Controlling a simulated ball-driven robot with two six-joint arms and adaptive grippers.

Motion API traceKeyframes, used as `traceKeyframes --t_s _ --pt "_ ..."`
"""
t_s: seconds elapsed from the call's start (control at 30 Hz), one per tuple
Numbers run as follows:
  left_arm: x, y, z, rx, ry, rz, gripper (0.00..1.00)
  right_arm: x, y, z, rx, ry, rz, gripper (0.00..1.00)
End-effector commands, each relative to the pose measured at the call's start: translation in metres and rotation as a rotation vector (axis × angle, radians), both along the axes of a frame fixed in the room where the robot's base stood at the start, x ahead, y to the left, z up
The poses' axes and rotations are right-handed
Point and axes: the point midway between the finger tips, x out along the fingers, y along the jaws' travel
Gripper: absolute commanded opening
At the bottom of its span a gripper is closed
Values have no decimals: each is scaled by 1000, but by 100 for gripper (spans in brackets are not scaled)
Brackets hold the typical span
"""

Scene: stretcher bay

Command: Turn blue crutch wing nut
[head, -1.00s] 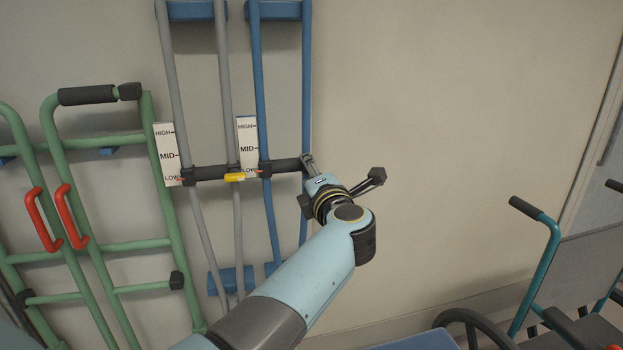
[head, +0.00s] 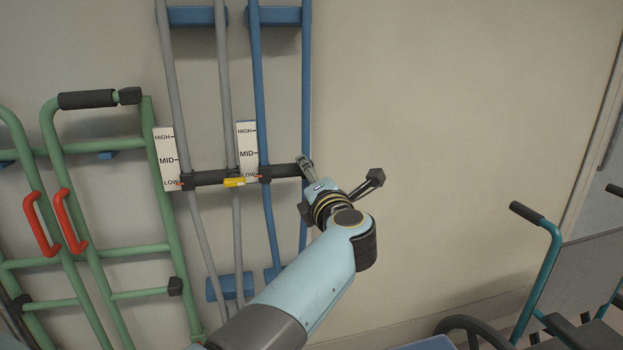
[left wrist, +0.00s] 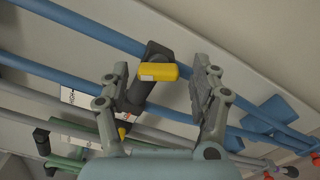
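The blue crutch (head: 259,82) leans upright on the wall, with a black crossbar (head: 284,171) and a scale label (head: 247,150) beside it. My left gripper (head: 306,163) is at the crossbar's right end, over the crutch's right pole. In the left wrist view, the yellow wing nut (left wrist: 158,72) sits on the bar's end. The left gripper (left wrist: 160,70) is open there, one finger on each side of the nut, with visible gaps. In the head view this nut is hidden by my gripper. The right gripper is not in view.
A grey crutch (head: 168,75) with its own yellow wing nut (head: 234,182) stands left of the blue one. Green walking frames (head: 50,160) with red handles stand farther left. A teal wheelchair (head: 547,265) is at lower right. The wall between is bare.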

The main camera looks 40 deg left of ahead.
Motion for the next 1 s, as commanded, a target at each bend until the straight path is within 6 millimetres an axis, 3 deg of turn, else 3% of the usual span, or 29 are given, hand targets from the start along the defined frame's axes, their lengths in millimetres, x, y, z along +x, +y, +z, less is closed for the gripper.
traceKeyframes --t_s 0.27,0.37,0.7,1.0 --pt "0 0 5 2 -3 1 63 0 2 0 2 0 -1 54" --pt "0 0 18 0 -6 1 63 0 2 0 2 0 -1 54" --pt "0 0 85 2 -7 1 63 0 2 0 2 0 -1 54" --pt "0 0 102 2 -1 0 63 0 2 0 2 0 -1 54"
